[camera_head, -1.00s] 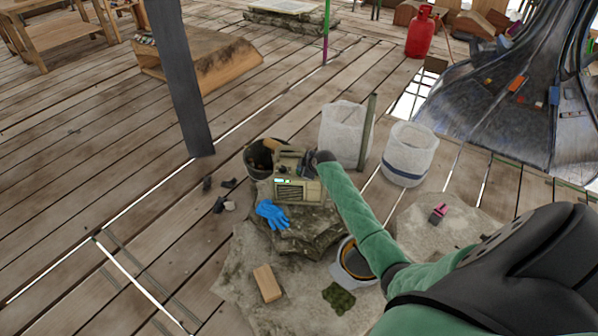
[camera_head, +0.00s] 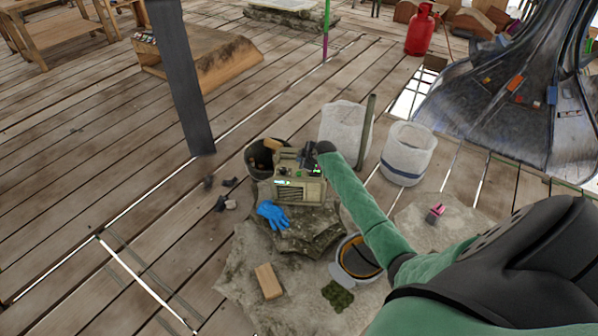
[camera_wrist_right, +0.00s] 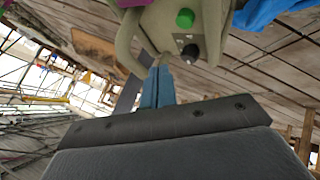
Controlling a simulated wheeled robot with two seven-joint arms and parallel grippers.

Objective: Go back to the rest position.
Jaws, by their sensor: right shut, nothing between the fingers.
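My right gripper (camera_head: 309,156) is at the top right of a beige radio-like box (camera_head: 299,190) that stands on a stone block. In the right wrist view the gripper's fingers (camera_wrist_right: 158,85) are together with nothing between them. The beige box (camera_wrist_right: 160,32), with a green knob and a dark knob, is close in front of the fingertips; I cannot tell whether they touch it. My left gripper is not in view.
A blue glove (camera_head: 272,213) lies on the stone (camera_head: 310,232) below the box. A dark bucket (camera_head: 257,160) stands to its left, a white bucket (camera_head: 346,268) below my right forearm. The plank floor at left is mostly clear.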

